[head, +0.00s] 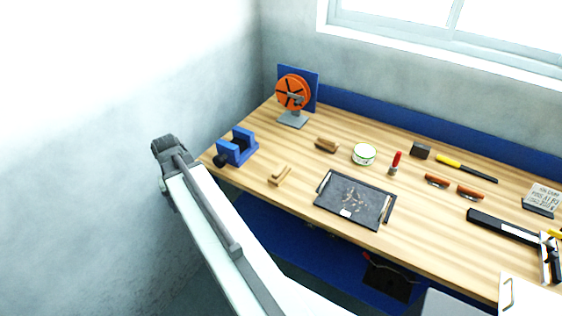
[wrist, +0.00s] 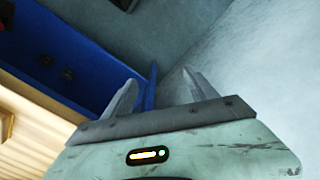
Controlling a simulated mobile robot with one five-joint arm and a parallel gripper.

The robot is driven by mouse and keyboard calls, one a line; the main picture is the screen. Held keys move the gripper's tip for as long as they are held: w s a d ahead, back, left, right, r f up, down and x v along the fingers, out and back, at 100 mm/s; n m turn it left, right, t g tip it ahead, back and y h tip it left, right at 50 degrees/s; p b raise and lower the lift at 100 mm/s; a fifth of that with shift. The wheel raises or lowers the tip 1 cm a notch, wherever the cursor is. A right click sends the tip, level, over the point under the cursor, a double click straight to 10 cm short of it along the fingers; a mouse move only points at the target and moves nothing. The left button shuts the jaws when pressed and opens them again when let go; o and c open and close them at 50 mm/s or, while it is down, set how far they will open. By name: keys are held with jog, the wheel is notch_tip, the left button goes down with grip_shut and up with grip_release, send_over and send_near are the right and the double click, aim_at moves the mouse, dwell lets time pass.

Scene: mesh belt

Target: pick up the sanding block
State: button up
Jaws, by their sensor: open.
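I cannot tell for sure which item is the sanding block. A small brown block (head: 326,145) lies on the bench between the orange wheel and the round tin. A dark grey block (head: 420,151) sits further right near the back edge. Either could be it. My gripper is at the end of my raised arm, left of the bench in the head view, far from both blocks. In the wrist view my gripper (wrist: 160,78) has its two fingers spread with nothing between them. Neither block shows in the wrist view.
The wooden bench (head: 300,150) carries a blue vise (head: 238,148), an orange wheel (head: 293,92), a dark tray (head: 322,202), a tin (head: 364,154), a red-handled tool (head: 395,162) and a black clamp (head: 500,226). Walls stand left and behind. Bare wood surrounds the brown block.

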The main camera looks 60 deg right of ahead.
jog(key=s+d+r+m+p, duration=0.2)
jog(key=s+d+r+m, duration=0.15)
jog(key=d, duration=0.45)
jog(key=s+d+r+m+p, duration=0.25)
jog(key=s+d, duration=0.25)
jog(key=d, duration=0.3)
notch_tip(320, 180, up, 4)
jog(key=m+p, duration=0.3)
jog(key=m, duration=0.1)
send_over(279, 168)
jog(key=shift+d, duration=0.3)
jog(key=shift+s+d+f, duration=0.1)
jog(key=shift+s, duration=0.05)
jog(key=f+b, duration=0.8)
jog(key=shift+a+f, duration=0.1)
jog(key=shift+a, duration=0.3)
jog(key=shift+r, duration=0.2)
grip_shut()
notch_tip(279, 168, up, 10)
jog(key=p, duration=1)
jog(key=shift+r, duration=0.15)
